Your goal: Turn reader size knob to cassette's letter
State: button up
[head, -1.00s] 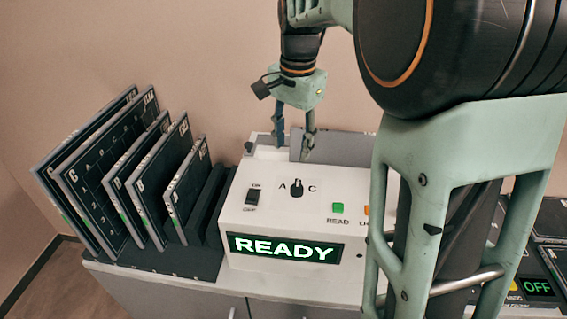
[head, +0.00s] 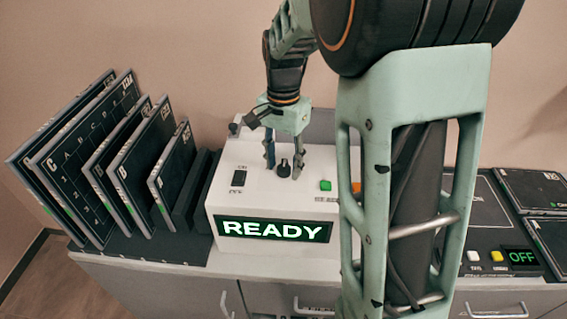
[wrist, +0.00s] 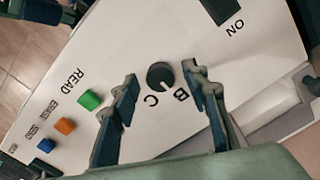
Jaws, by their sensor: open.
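The reader (head: 225,190) is a white box with a lit green READY display (head: 275,229). Its black size knob (head: 284,164) also shows in the wrist view (wrist: 160,75), with letters B and C beside it; I cannot tell clearly where it points. My gripper (head: 284,166) is open, with one finger on each side of the knob. In the wrist view the gripper (wrist: 163,78) shows gaps between fingers and knob. Dark cassettes stand in a rack on the left, among them a large one marked C (head: 85,150) and a smaller one (head: 172,170) nearest the reader.
A black ON/OFF switch (head: 238,178) sits left of the knob. A green READ button (wrist: 90,99), an orange button (wrist: 65,125) and a blue button (wrist: 46,145) lie on the other side. A second device with an OFF display (head: 521,258) stands at right. The wall is close behind.

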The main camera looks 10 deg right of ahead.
grip_shut()
dwell(0.3)
jog(key=n+p, duration=0.1)
jog(key=n, duration=1)
jog(key=shift+n+p, duration=0.4)
jog(key=shift+w, duration=0.1)
dwell(0.4)
grip_release()
